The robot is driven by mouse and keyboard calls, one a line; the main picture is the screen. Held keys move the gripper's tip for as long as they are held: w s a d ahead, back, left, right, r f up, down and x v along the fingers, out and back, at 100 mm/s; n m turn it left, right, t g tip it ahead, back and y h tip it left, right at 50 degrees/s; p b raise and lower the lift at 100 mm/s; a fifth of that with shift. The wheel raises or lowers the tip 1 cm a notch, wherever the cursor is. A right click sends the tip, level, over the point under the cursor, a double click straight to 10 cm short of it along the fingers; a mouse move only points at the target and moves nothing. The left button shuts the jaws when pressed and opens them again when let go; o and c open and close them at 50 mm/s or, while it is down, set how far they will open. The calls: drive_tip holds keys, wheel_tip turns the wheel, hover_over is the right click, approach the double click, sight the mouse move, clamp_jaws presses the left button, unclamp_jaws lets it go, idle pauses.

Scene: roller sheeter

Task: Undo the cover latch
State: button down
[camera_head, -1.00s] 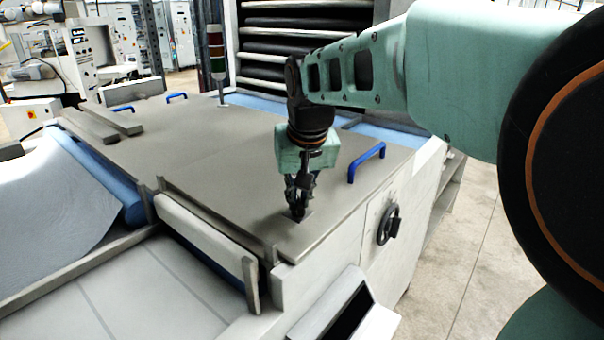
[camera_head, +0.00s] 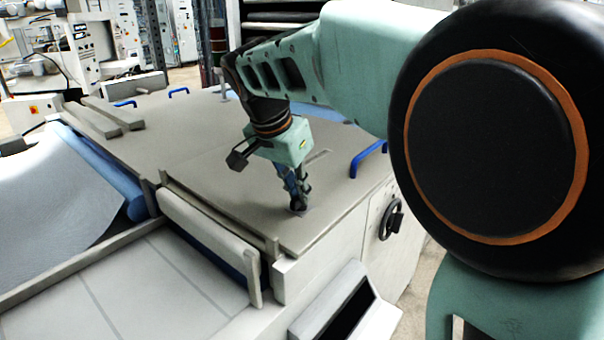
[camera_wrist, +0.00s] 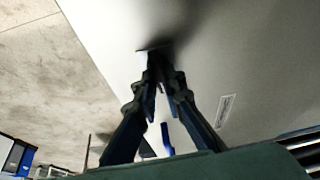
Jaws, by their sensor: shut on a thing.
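The flat grey-beige cover (camera_head: 225,185) of the sheeter lies level and closed in the head view. My gripper (camera_head: 299,205) points down at the cover's near right corner, its fingers shut on the cover latch. The latch (camera_wrist: 152,47) shows in the wrist view only as a small dark edge at the fingertips. Its shape and position are mostly hidden by the fingers and shadow. In the wrist view my gripper (camera_wrist: 157,58) has its fingertips together at the pale cover surface (camera_wrist: 225,60).
A blue handle (camera_head: 368,158) stands on the cover's right edge, close to my wrist. A black handwheel (camera_head: 391,219) sits on the side panel. A pale roller bar (camera_head: 208,228) runs along the front. Two loose-looking bars (camera_head: 105,117) lie at the cover's far left.

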drive_tip(key=shift+m, duration=0.5)
drive_tip(key=c, duration=2)
unclamp_jaws()
drive_tip(key=v, duration=1.2)
drive_tip(key=shift+w+a, duration=0.15)
